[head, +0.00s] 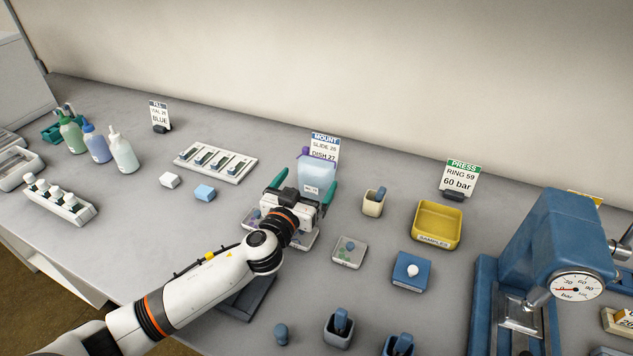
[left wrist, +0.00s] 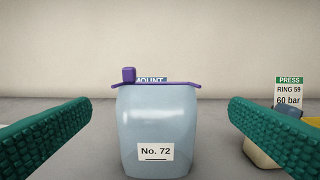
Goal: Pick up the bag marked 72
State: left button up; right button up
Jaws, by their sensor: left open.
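The bag marked No. 72 (left wrist: 157,125) stands upright in the left wrist view, pale blue with a purple clip along its top and a white label low on its front. In the head view the same bag (head: 316,176) is just beyond my left gripper (head: 302,194). That gripper's green fingers are open, one on each side of the bag, with a clear gap to it in the left wrist view. The gripper hides the bag's lower part in the head view. My right gripper is not in view.
Behind the bag stands a MOUNT sign (head: 325,146). To the right are a beige cup (head: 374,204), a yellow tray (head: 437,225), a PRESS sign (head: 459,178) and a blue press (head: 560,250). A slide rack (head: 215,162) and several bottles are to the left.

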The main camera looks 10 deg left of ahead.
aim_at(319, 161)
pick_arm(q)
jog(key=w, duration=0.3)
jog(key=shift+d, duration=0.3)
jog(key=w+p, duration=0.1)
jog(key=w, duration=0.3)
jog(key=shift+w+d+p, duration=0.2)
jog(key=shift+w+p, duration=0.15)
jog(key=shift+p, duration=0.05)
jog(key=shift+w, duration=0.35)
jog(key=c, duration=1)
